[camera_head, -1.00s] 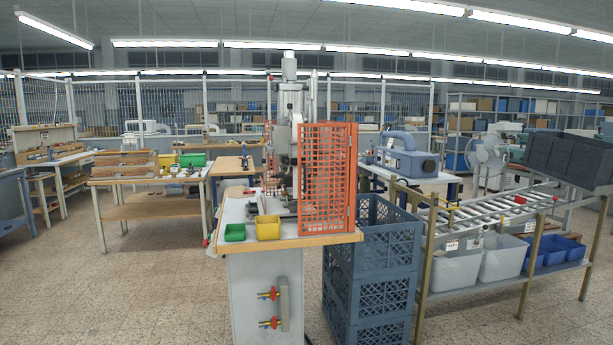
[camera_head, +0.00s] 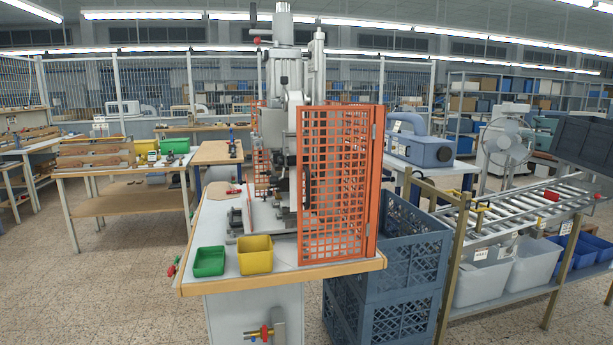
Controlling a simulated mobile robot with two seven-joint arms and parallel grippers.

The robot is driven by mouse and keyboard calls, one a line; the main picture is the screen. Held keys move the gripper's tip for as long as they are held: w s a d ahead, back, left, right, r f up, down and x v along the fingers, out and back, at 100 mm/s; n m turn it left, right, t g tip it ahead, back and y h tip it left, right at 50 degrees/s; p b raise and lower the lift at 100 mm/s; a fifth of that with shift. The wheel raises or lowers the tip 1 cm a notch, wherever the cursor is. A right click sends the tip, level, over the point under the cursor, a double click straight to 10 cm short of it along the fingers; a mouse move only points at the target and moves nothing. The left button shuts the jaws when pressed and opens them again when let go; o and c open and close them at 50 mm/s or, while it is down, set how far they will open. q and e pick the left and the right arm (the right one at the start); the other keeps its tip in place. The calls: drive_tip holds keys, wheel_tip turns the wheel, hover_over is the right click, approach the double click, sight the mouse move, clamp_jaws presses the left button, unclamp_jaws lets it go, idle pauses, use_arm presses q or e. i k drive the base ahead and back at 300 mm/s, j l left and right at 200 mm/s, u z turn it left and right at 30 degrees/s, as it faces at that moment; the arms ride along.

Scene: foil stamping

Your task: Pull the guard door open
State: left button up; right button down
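The orange mesh guard door (camera_head: 334,185) stands upright at the front right of the stamping machine (camera_head: 285,110), on the machine's table (camera_head: 232,279). More orange mesh (camera_head: 261,165) shows behind and to the left of the machine. The machine's left front is uncovered, so its column and bed show there. I cannot make out a handle on the door. Neither of my grippers is in view.
A green bin (camera_head: 209,262) and a yellow bin (camera_head: 255,256) sit at the table's front left. Stacked blue-grey crates (camera_head: 400,275) stand close against its right side. A roller conveyor (camera_head: 530,212) is further right. Floor left of the table is clear.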

sight(370, 135)
drive_tip(key=i+j, duration=0.1)
drive_tip(key=i, duration=0.35)
drive_tip(key=i+j, duration=0.15)
drive_tip(key=i, duration=0.3)
